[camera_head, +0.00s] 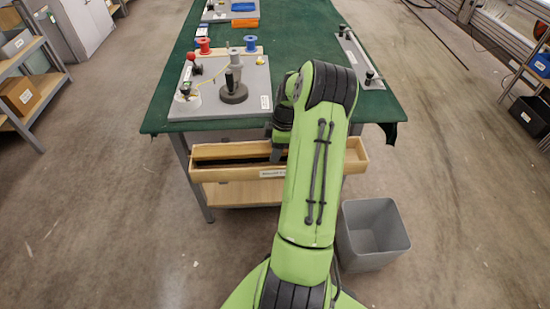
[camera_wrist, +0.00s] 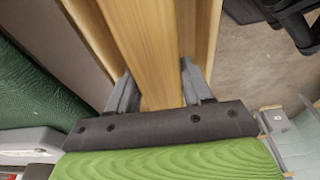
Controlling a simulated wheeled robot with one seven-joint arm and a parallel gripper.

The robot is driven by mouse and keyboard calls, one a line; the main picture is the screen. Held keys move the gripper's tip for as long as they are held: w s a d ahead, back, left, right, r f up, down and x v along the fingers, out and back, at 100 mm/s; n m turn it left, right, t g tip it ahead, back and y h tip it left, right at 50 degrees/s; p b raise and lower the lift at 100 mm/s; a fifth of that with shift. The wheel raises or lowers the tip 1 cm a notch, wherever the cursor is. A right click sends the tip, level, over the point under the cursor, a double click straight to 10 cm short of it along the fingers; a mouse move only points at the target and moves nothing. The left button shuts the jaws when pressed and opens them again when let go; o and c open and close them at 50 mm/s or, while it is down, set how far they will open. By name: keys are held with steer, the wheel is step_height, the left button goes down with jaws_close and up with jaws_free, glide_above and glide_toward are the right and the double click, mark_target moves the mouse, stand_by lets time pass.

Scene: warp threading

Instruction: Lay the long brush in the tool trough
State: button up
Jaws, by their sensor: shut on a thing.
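The tool trough (camera_head: 225,174) is a long, open wooden box with a label, fixed at the near end of the green table. My arm covers its middle in the head view. In the wrist view my gripper (camera_wrist: 156,88) is shut on a long piece of pale wood, the long brush (camera_wrist: 145,45). The brush runs away from the fingers, lengthwise along the trough, whose wooden wall (camera_wrist: 214,30) shows beside it. No bristles can be made out. I cannot tell whether the brush touches the trough floor.
The green table (camera_head: 300,45) carries a grey board (camera_head: 250,85) with spools and a dark-based post, and a narrow grey plate (camera_head: 355,58) at right. A grey bin (camera_head: 372,235) stands on the floor right of the trough. Shelves stand at both sides.

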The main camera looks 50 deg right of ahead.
steer(key=shift+s+b+x, duration=0.2)
steer(key=shift+b+x, duration=0.1)
steer(key=shift+x, duration=1)
steer(key=o, duration=1.1)
steer(key=shift+d+f, duration=0.1)
steer(key=shift+d, duration=0.1)
